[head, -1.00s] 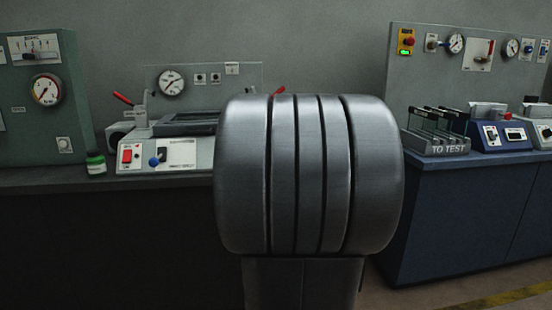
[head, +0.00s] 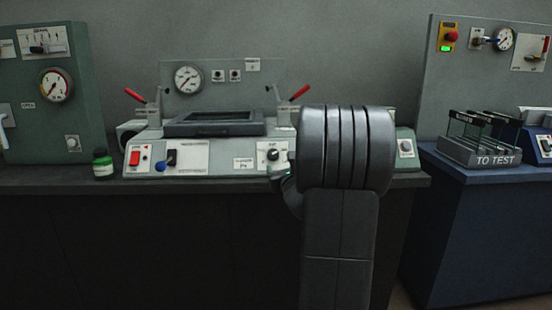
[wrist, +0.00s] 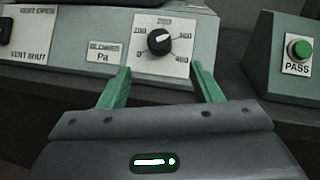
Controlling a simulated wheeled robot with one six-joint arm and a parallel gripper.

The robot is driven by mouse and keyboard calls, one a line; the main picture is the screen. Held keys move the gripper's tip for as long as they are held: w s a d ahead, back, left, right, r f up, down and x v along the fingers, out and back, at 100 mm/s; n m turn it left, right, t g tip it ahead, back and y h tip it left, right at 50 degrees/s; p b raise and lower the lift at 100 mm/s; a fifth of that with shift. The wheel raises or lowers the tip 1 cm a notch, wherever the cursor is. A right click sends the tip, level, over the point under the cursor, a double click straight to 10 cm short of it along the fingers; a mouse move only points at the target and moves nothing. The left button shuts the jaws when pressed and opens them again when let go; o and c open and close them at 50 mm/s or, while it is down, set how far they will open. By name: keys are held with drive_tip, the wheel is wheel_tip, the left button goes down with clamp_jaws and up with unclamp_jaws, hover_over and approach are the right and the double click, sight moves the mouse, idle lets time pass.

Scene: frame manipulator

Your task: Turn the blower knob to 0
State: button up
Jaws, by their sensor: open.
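The blower knob (wrist: 159,41) is a round black knob on a white dial plate, right of the "BLOWER Pa" label (wrist: 104,52). Its white mark points to the upper right, between 200 and the number at the right; 0 is at the lower left. In the head view the knob (head: 273,155) shows on the grey machine's sloped front. My gripper (wrist: 160,67) has two green fingers, open and empty, spread below and either side of the knob, apart from it. In the head view my gripper (head: 281,172) is partly hidden by my arm.
A green PASS button (wrist: 300,49) stands on a box to the right. A vent switch (wrist: 5,27) is at the left. A TO TEST rack (head: 480,152) stands right.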

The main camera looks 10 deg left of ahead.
sight(274, 156)
drive_tip(key=x, duration=1)
drive_tip(key=shift+w+p, duration=0.1)
drive_tip(key=shift+p, duration=0.25)
drive_tip(key=c, duration=1)
